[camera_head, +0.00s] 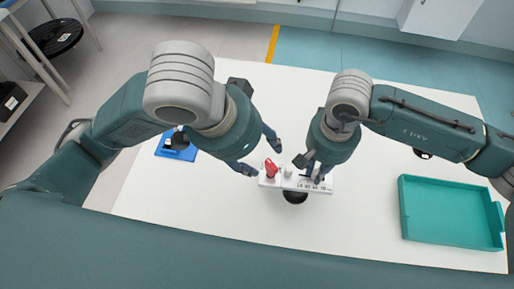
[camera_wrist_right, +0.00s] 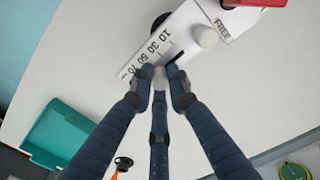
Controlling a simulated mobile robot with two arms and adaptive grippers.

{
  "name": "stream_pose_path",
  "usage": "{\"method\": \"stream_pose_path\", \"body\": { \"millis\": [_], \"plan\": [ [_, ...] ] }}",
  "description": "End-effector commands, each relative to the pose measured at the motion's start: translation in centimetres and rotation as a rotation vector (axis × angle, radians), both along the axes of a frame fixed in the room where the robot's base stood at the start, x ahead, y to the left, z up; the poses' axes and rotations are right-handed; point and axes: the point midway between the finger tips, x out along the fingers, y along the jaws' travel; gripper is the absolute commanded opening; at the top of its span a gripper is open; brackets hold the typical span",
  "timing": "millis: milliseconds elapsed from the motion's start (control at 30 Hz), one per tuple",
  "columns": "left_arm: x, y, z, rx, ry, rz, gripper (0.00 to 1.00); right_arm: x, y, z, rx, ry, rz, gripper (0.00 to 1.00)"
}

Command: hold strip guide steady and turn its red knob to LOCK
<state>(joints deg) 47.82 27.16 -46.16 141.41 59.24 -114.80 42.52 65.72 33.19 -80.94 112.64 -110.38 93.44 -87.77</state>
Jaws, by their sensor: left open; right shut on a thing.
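The strip guide (camera_head: 326,186) is a white block with a printed number scale, lying near the middle of the white table. Its red knob (camera_head: 270,168) is at its left end. In the right wrist view the strip guide (camera_wrist_right: 150,50) shows its scale, a pale round knob (camera_wrist_right: 204,37) and a "FREE" label; the red part (camera_wrist_right: 262,3) is cut by the top edge. My left gripper (camera_head: 258,153) is open, its fingers spread near the red knob. My right gripper (camera_wrist_right: 160,88) is shut on the strip guide at a small grey piece by the scale. Which way the red knob points is unclear.
A teal tray (camera_head: 408,225) lies on the right of the table. A round black thing (camera_head: 295,197) shows at the guide's front edge. The table front is clear.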

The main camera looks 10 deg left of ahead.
Motion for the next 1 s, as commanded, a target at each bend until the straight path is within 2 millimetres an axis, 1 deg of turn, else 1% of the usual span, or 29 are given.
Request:
{"method": "stream_pose_path", "body": {
  "millis": [300,333,433,767,867,967,1000],
  "plan": [
    [0.0,0.0,0.0,-0.001,0.001,0.000,0.48,0.0,0.0,0.1,0.001,-0.001,0.000,0.00],
    [0.0,0.0,0.0,-0.001,0.001,0.000,0.48,0.0,0.0,0.1,0.001,-0.001,0.000,0.18],
    [0.0,0.0,0.0,-0.001,0.001,0.000,0.48,0.0,0.0,0.1,0.001,-0.001,0.000,0.38],
    [0.0,0.0,0.0,-0.001,0.001,0.000,0.48,0.0,0.0,0.2,0.001,-0.001,0.000,0.38],
    [0.0,0.0,0.0,-0.001,0.001,0.000,0.48,0.1,0.0,1.1,0.000,-0.003,0.000,0.38],
    [0.0,0.0,0.0,-0.001,0.001,0.000,0.48,0.2,0.0,2.8,0.002,-0.006,0.001,0.38],
    [0.0,0.0,0.0,-0.001,0.001,0.000,0.48,0.2,0.0,3.7,0.002,-0.006,0.001,0.38]
  ]
}}
